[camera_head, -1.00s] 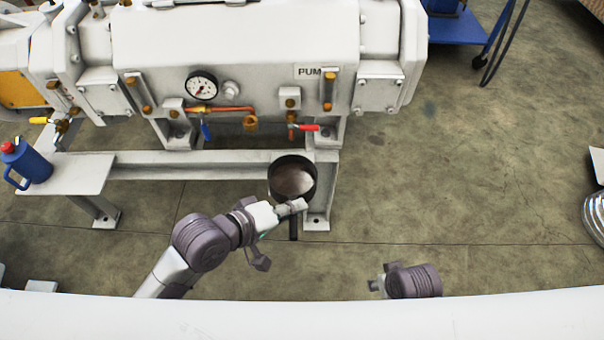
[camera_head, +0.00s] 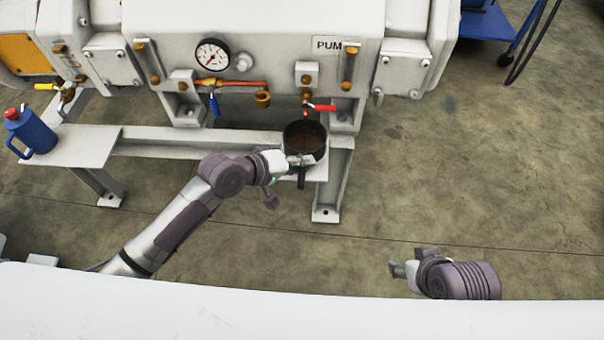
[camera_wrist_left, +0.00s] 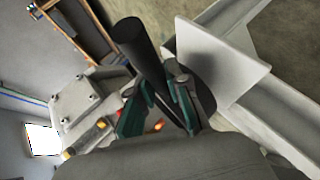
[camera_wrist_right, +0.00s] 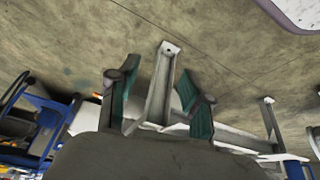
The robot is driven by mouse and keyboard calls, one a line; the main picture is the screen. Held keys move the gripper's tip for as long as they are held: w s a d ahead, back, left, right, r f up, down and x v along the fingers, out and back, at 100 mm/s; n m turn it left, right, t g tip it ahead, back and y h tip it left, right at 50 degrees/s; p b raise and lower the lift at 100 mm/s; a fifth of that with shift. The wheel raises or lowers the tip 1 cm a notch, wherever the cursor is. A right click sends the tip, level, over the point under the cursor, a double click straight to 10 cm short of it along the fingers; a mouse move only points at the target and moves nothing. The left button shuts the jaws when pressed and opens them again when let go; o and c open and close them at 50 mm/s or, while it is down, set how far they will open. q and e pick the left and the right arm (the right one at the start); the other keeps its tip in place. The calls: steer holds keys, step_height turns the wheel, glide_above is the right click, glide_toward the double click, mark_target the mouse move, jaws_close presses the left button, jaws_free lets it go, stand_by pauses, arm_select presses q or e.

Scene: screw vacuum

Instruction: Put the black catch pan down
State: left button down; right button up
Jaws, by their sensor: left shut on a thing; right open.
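The black catch pan (camera_head: 305,139) is a round dark pan with a brownish inside. It is over the right end of the white frame, below the red-handled valve (camera_head: 319,107). Whether it touches the frame I cannot tell. My left gripper (camera_head: 299,160) is shut on its handle (camera_head: 301,178), which points toward me. In the left wrist view the black handle (camera_wrist_left: 138,43) sticks out past the left gripper's fingers (camera_wrist_left: 158,100). My right gripper (camera_head: 399,269) is open and empty over the floor at the right; its spread fingers show in the right wrist view (camera_wrist_right: 157,98).
The white pump (camera_head: 250,30) with its gauge (camera_head: 212,54) stands behind the pan. A blue jug (camera_head: 34,132) stands on the frame's left plate (camera_head: 85,147). A blue cart (camera_head: 487,24) is at the back right. The floor (camera_head: 480,160) to the right is clear.

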arm_select(q)
step_height(320, 180, down, 4)
steer(key=shift+r+b, duration=0.25)
steer(key=shift+b, duration=0.6)
arm_select(e)
steer(key=w+a+r+t+y, duration=0.1)
steer(key=w+a+r+t, duration=0.1)
steer(key=w, duration=0.5)
steer(key=r+t, duration=0.1)
steer(key=t, duration=0.1)
steer(key=shift+w+a+r+t, duration=0.15)
steer(key=shift+w+a+t, duration=0.1)
steer(key=shift+w+t, duration=0.05)
arm_select(q)
steer(key=shift+f, duration=0.15)
steer(key=c, duration=1.1)
jaws_free()
steer(key=shift+c, duration=0.2)
arm_select(e)
steer(key=shift+w+r, duration=0.1)
